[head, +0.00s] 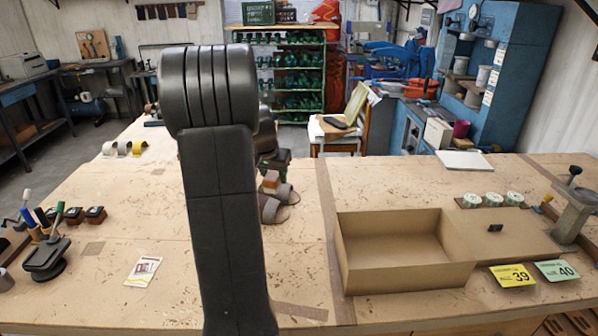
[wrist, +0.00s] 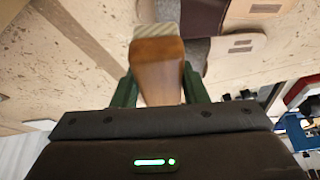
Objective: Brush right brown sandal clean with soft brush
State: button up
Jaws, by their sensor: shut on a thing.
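My gripper (wrist: 158,88) is shut on a wooden-handled brush (wrist: 158,62), its green fingers on either side of the reddish-brown wood. The brush's pale bristles face away from the gripper at the top of the wrist view. Brown sandals (wrist: 203,14) with tan insoles lie just beyond and to the right of the bristles. I cannot tell whether the bristles touch a sandal. In the head view, the sandals (head: 278,204) lie on the bench under the brush (head: 271,181) and my gripper (head: 271,160). My arm hides part of them.
An open cardboard box (head: 405,276) stands on the bench at right, by a yellow card (head: 512,276) and a green card (head: 557,270). Several round tins (head: 492,200) stand behind it. A white packet (head: 143,271) and a tool holder (head: 46,258) are at left. The bench's left middle is mostly clear.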

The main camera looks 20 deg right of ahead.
jog(key=shift+s+d+f, duration=0.1)
jog(key=shift+d+f, duration=0.05)
jog(key=shift+f, duration=0.05)
jog(key=shift+f+b, duration=2)
jog(key=shift+f, duration=0.9)
jog(key=shift+f+b, duration=0.6)
jog(key=shift+f, duration=0.05)
jog(key=shift+r, duration=0.15)
jog(key=shift+w+d+p, duration=0.25)
jog(key=shift+w+d, duration=0.05)
jog(key=shift+w, duration=0.3)
jog(key=shift+w+d+p, duration=0.25)
jog(key=shift+w+d, duration=0.05)
jog(key=shift+w, duration=0.25)
jog(key=shift+s+a+b, duration=0.1)
jog(key=shift+s+b, duration=0.05)
jog(key=shift+b, duration=0.15)
jog(key=shift+s+a+b, duration=0.3)
jog(key=shift+s, duration=0.2)
jog(key=shift+s+a+b, duration=0.3)
jog(key=shift+s, duration=0.2)
jog(key=shift+w, duration=0.1)
